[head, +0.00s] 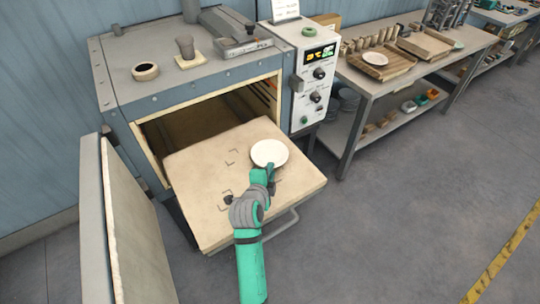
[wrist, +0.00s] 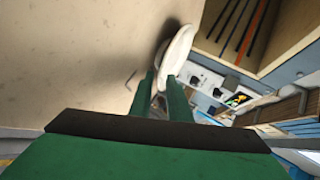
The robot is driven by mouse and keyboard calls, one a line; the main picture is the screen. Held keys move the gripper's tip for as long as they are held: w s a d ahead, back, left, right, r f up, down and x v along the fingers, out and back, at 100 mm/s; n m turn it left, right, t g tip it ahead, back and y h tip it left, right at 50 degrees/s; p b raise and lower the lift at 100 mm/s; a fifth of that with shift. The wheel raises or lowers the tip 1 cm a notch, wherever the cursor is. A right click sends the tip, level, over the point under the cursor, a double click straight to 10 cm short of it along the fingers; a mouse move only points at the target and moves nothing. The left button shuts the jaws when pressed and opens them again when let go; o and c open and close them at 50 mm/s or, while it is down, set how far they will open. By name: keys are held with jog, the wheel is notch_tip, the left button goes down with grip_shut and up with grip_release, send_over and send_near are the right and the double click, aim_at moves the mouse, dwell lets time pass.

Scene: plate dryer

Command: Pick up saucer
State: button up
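The white saucer (head: 269,153) is over the far right part of the beige board (head: 205,205) at the open oven. My gripper (head: 268,172) reaches it from the near side and meets its near rim. In the wrist view, the saucer (wrist: 179,48) is seen nearly edge-on, with its rim between the two green fingers (wrist: 162,88). The fingers look closed on the rim. A dark shadow lies on the board beside the saucer, and the saucer looks tilted off the board. The contact itself is partly hidden by the fingers.
The oven (head: 190,75) stands open behind the board, with a control panel (head: 315,80) at its right. Its open door (head: 125,225) is at the left. A bench (head: 370,85) with trays and another plate (head: 375,58) stands at the right. The right floor is clear.

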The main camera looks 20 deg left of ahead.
aim_at(270, 155)
jog(key=shift+x, duration=1.25)
grip_shut()
